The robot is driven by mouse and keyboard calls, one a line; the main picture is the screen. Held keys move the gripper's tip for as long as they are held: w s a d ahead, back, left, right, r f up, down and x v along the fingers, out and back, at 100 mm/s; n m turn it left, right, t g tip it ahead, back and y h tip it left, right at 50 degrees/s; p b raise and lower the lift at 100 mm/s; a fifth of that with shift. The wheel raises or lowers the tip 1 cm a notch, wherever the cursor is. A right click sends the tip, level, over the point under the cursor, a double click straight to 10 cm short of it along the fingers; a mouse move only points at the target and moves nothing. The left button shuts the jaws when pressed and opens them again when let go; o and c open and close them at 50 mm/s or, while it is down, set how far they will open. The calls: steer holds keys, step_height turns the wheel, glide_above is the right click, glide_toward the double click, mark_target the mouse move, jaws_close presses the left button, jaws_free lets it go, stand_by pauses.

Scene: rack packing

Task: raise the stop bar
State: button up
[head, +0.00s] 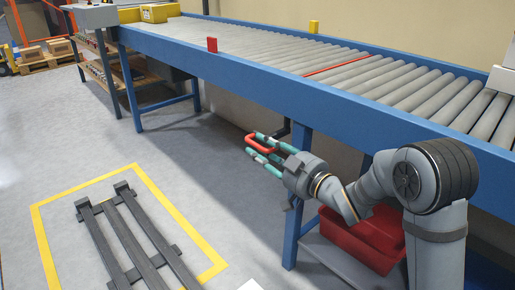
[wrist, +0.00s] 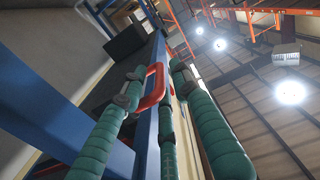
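A thin red bar (head: 338,67), which looks like the stop bar, lies across the conveyor and appears about level with the rollers. A red loop handle (head: 262,147) on a dark lever (head: 281,131) sticks out below the conveyor's near blue rail. My gripper (head: 257,144) has teal padded fingers and reaches around this handle, with fingers above and below it. In the wrist view, the red handle (wrist: 153,88) lies between the spread fingertips of my gripper (wrist: 153,80). The fingers look open; the left one overlaps the handle, and contact is unclear.
The blue conveyor frame (head: 235,70) and its leg (head: 297,195) stand close to my gripper. A red bin (head: 360,240) sits on a low shelf. A dark slatted rack (head: 125,235) lies inside yellow floor lines. The floor between is clear.

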steer(key=shift+x, duration=0.9)
steer(key=shift+c, duration=1.3)
steer(key=c, duration=0.4)
jaws_close()
steer(key=shift+r, duration=0.1)
